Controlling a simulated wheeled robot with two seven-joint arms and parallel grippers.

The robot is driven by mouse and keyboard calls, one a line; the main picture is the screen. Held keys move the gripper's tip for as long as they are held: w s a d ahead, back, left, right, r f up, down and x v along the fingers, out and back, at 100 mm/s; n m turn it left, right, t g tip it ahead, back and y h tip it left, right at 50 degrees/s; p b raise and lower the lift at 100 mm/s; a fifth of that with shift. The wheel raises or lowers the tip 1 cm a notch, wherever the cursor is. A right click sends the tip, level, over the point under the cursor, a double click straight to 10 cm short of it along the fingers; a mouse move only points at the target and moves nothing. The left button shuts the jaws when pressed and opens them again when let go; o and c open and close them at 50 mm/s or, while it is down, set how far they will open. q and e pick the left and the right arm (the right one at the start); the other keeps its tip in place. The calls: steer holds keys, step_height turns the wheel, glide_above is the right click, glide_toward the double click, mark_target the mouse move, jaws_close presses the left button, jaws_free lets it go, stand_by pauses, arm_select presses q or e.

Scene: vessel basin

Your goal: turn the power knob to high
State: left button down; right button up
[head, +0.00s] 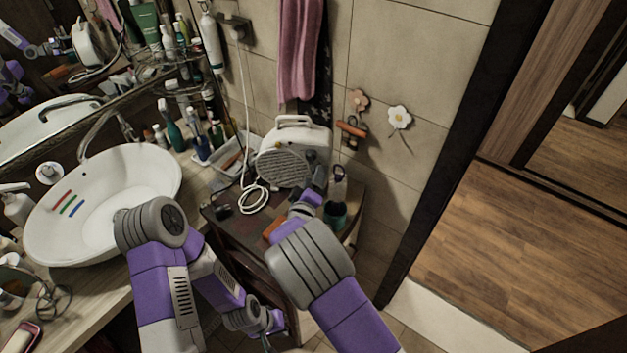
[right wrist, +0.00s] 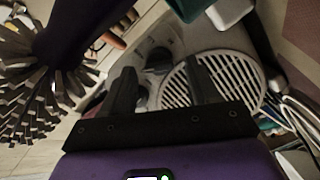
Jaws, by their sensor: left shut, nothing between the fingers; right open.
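A white fan heater (head: 293,150) with a round grille and a top handle stands on the dark cabinet by the tiled wall. Its grille (right wrist: 215,80) fills the right middle of the right wrist view. A dark round knob (right wrist: 158,58) shows on the pale panel beside the grille; its setting and any markings are too small to read. My right gripper (head: 319,182) is at the heater's front right. In the right wrist view its open fingers (right wrist: 161,88) stand on either side of the knob; contact cannot be told. My left gripper (head: 265,325) is shut and empty, low by the cabinet.
A white basin (head: 110,200) is at the left. A coiled white cord (head: 254,198) lies in front of the heater. Open floor (head: 500,230) is at the right.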

steer(key=v, duration=0.7)
steer(key=shift+s, duration=0.3)
